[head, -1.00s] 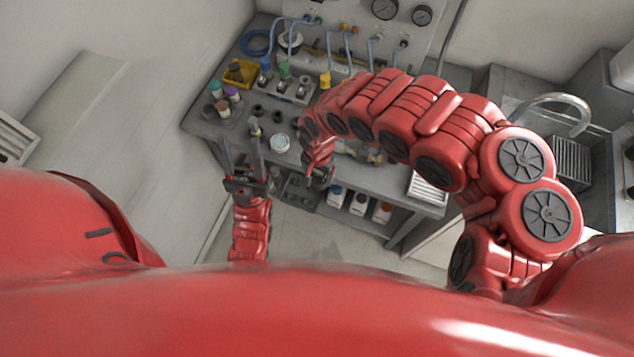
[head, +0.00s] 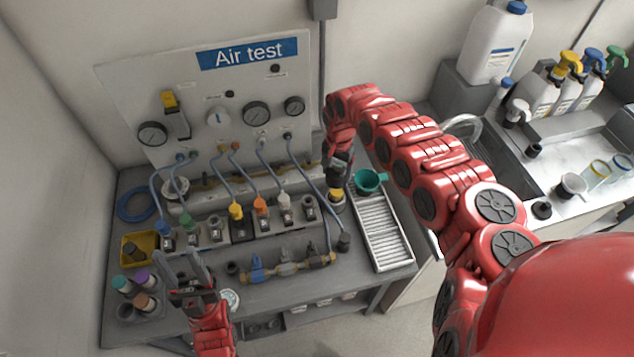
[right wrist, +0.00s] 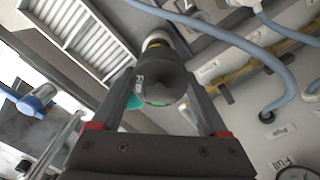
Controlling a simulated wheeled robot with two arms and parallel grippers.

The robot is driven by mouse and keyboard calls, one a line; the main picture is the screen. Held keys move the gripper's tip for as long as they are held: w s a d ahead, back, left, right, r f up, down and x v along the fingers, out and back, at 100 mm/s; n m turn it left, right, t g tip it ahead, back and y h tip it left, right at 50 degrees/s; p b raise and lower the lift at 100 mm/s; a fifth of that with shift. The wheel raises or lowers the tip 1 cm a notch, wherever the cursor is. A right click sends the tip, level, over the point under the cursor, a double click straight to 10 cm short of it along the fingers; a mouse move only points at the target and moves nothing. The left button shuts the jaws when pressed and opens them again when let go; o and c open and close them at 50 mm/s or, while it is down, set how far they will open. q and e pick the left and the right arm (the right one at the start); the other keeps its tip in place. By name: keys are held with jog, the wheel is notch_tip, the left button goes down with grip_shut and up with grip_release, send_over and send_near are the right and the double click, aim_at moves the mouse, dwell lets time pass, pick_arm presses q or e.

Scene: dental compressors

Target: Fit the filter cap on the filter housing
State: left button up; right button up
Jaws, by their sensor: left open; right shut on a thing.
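My right gripper (head: 338,178) is shut on a dark round cap (right wrist: 158,80) with pale lettering, which sits between its fingers in the right wrist view. In the head view the gripper is at the right side of the bench, just above a short fitting with a yellow ring (head: 336,197), which looks like the filter housing. A pale, yellowish rim (right wrist: 157,40) shows beyond the cap in the right wrist view. I cannot tell whether cap and fitting touch. My left gripper (head: 181,262) is open and empty over the bench's front left.
A brass valve assembly (head: 288,266) lies in front.

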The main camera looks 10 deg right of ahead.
aim_at(336, 191)
jog(key=shift+d+f, duration=0.15)
jog(key=shift+d, duration=0.05)
jog(key=shift+s+f+b, duration=0.1)
jog(key=shift+f+b, duration=0.15)
jog(key=shift+b, duration=0.1)
notch_tip(336, 191, down, 5)
jog(key=b, duration=0.4)
jog(key=shift+r, duration=0.2)
jog(key=shift+f, duration=0.1)
jog(key=shift+f+b, duration=1.2)
jog(key=shift+f, duration=0.6)
jog(key=o, duration=1.3)
jog(key=shift+r, duration=0.1)
jog(key=shift+r, duration=0.1)
